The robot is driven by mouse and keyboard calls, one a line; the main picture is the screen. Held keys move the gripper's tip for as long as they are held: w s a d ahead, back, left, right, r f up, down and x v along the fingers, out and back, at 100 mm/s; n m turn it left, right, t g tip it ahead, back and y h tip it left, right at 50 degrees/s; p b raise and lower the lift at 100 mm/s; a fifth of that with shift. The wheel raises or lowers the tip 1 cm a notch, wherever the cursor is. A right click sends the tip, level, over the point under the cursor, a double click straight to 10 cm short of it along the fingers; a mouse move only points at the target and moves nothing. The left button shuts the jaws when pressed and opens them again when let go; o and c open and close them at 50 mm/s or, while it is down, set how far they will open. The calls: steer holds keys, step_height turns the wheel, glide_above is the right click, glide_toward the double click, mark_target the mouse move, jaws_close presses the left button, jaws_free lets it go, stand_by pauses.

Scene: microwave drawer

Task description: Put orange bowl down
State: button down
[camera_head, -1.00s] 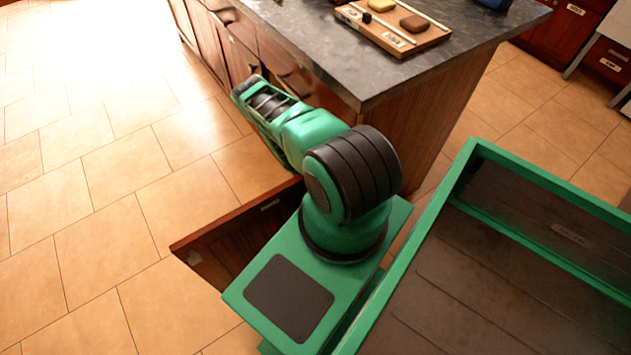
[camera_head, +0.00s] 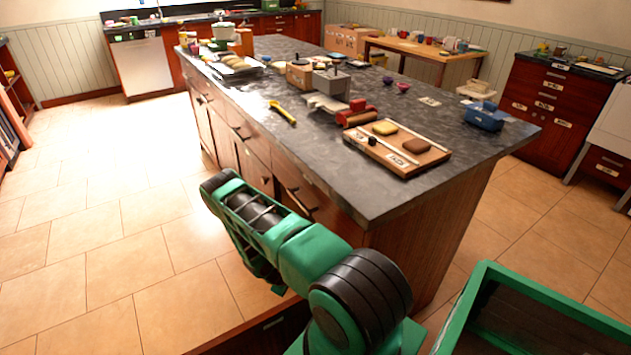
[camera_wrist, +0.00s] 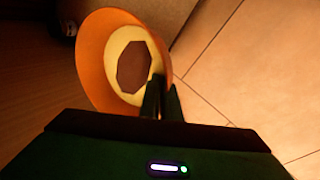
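The orange bowl (camera_wrist: 92,62) shows in the wrist view, with a pale yellow inside and a dark brown, many-sided patch at its bottom. My gripper (camera_wrist: 164,88) has its two dark fingers close together at the bowl's right rim, one inside and one outside. It looks shut on the rim. The bowl is tilted, with its open side towards the wrist camera. Tiled floor lies beyond it on the right and a brown wooden surface on the left. In the head view, neither the bowl nor my fingers can be made out.
A kitchen island with a dark stone top (camera_head: 335,175) stands ahead. A wooden board (camera_head: 400,150), a yellow utensil (camera_head: 283,112) and a blue item (camera_head: 487,117) are on it. Its near left part has bare room. A brown panel (camera_head: 250,335) stands low by my arm. Tiled floor is open at left.

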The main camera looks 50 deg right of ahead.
steer(key=w+a+r, duration=0.5)
steer(key=w+r, duration=0.1)
steer(key=r, duration=0.4)
steer(key=w+a+r, duration=0.5)
steer(key=r, duration=0.5)
steer(key=a+r+m, duration=0.1)
steer(key=a+r, duration=0.6)
steer(key=r, duration=0.5)
steer(key=a+r, duration=0.6)
steer(key=r, duration=0.6)
steer(key=s+d+r, duration=0.5)
steer(key=d+r, duration=0.1)
steer(key=r, duration=0.6)
steer(key=s+d+r, duration=0.5)
steer(key=r, duration=0.7)
steer(key=s+d+r, duration=0.5)
steer(key=d+r, duration=0.1)
steer(key=r, duration=0.5)
steer(key=shift+n, duration=0.4)
steer(key=d+f, duration=0.2)
steer(key=d, duration=0.1)
steer(key=d+f, duration=0.2)
steer(key=d, duration=0.2)
steer(key=d+f, duration=0.2)
steer(key=d, duration=0.2)
steer(key=shift+s+d+f, duration=0.15)
steer(key=shift+s+d, duration=0.05)
steer(key=shift+s, duration=0.05)
steer(key=shift+f, duration=2)
